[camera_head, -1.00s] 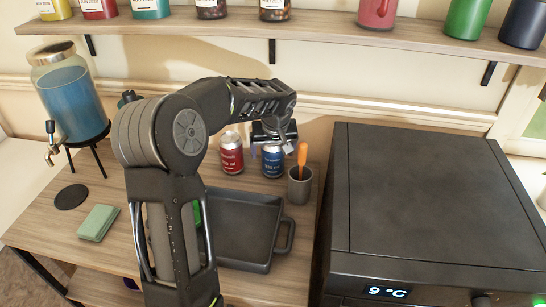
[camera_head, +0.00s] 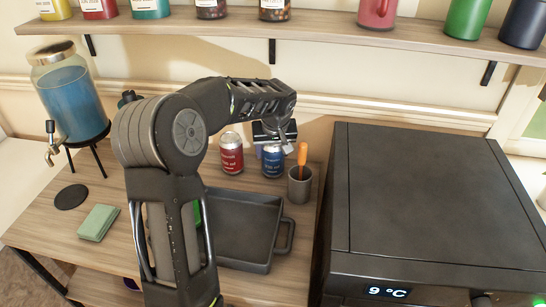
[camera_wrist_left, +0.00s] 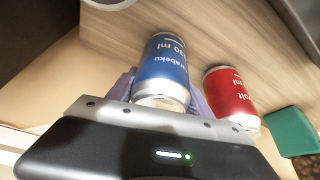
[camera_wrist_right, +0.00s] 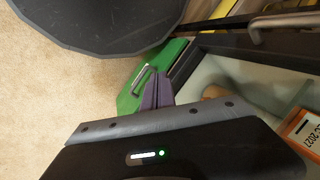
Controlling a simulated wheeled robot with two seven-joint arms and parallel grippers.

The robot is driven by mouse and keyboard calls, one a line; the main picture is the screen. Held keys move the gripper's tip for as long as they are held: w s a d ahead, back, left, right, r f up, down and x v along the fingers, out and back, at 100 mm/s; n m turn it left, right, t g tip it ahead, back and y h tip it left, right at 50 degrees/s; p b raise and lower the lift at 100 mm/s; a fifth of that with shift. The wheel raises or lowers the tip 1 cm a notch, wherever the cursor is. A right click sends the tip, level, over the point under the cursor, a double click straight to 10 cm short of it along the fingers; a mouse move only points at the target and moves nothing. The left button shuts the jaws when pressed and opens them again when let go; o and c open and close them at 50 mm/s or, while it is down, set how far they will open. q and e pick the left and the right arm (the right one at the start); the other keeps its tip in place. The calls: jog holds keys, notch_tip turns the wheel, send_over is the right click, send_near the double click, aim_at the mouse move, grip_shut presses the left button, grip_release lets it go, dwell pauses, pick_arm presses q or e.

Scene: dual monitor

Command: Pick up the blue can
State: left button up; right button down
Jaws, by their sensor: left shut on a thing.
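The blue can (camera_head: 272,161) stands upright on the wooden table near the wall, between the red can and a grey cup. The can's base appears to be at table level; I cannot tell any lift. My right gripper (camera_wrist_right: 157,92) shows only in the right wrist view, with its purple fingers together and nothing visible between them.
The red can (camera_head: 231,153) stands close left of the blue can. The grey cup (camera_head: 300,187) with an orange-handled tool is close right. A dark pan (camera_head: 243,228) lies in front, a black appliance (camera_head: 430,200) stands right, and a shelf (camera_head: 270,33) runs above.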

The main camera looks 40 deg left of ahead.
pick_arm(q)
grip_shut()
jog(key=shift+r, duration=0.1)
jog(key=shift+s+d+r, duration=0.1)
jog(key=shift+r, duration=0.2)
jog(key=r, duration=0.4)
jog(key=r+b, duration=0.1)
jog(key=r, duration=0.1)
jog(key=shift+s+d+r, duration=0.15)
jog(key=shift+s+d, duration=0.05)
jog(key=shift+s, duration=0.15)
jog(key=s+d+b, duration=0.1)
jog(key=s+d, duration=0.3)
jog(key=s, duration=0.4)
jog(key=s+d+b, duration=0.2)
jog(key=s+d, duration=0.3)
jog(key=s, duration=0.3)
jog(key=shift+s, duration=0.3)
jog(key=shift+w+d, duration=0.1)
jog(key=shift+d, duration=0.05)
